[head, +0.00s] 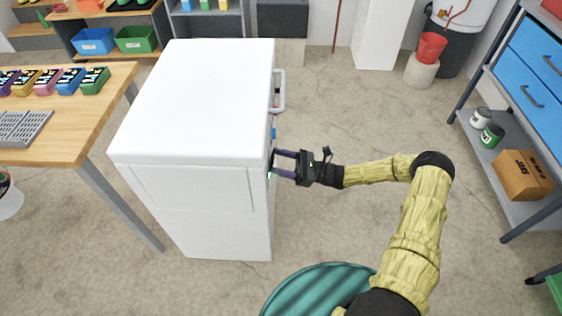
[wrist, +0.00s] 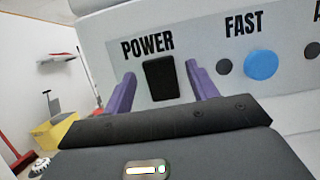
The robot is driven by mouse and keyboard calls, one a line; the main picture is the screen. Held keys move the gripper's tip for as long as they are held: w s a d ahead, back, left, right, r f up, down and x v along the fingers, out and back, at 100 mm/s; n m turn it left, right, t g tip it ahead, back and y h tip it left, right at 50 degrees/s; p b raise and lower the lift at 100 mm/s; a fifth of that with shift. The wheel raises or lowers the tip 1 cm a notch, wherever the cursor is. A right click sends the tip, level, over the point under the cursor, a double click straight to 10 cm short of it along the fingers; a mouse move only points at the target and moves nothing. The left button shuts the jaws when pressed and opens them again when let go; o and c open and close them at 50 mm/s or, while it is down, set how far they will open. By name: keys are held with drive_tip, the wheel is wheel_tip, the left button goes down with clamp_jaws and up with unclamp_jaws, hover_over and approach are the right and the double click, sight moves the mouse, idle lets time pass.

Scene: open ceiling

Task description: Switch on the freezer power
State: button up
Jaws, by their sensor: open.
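The white freezer (head: 205,110) stands in the middle left of the head view, its control side facing right. In the wrist view its panel (wrist: 210,50) carries a black rocker switch (wrist: 159,78) under the word POWER. My gripper (head: 273,163) is at the freezer's right side, near its front corner. In the wrist view my gripper (wrist: 160,85) is open, with one purple finger on each side of the switch and nothing between them. I cannot tell whether the fingertips touch the panel, or which way the switch is set.
A blue round button (wrist: 261,65) marked FAST sits right of the switch, with a small dark dot between. The freezer handle (head: 281,92) juts out farther back. A wooden table (head: 110,95) stands to the left, a metal shelf (head: 490,150) to the right.

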drive_tip(key=b+v, duration=0.1)
drive_tip(key=v, duration=1.6)
drive_tip(key=shift+d, duration=0.15)
drive_tip(key=s+a+r+n+g+h, duration=0.55)
drive_tip(key=s+n+h, duration=0.25)
drive_tip(key=h, duration=0.4)
drive_tip(key=s+d+r+n+t+h, duration=0.2)
drive_tip(key=s+r+n+t+h, duration=0.1)
drive_tip(key=s+r+n+h, duration=0.3)
drive_tip(key=s+d+r+n+t+h, duration=0.2)
drive_tip(key=s+r+n+t+h, duration=0.2)
drive_tip(key=r, duration=0.4)
drive_tip(key=w+p+v, duration=0.2)
drive_tip(key=p+v, duration=1.1)
drive_tip(key=w+r+p+v, duration=0.1)
drive_tip(key=w+p+v, duration=0.2)
drive_tip(key=p+v, duration=1)
drive_tip(key=shift+r, duration=0.25)
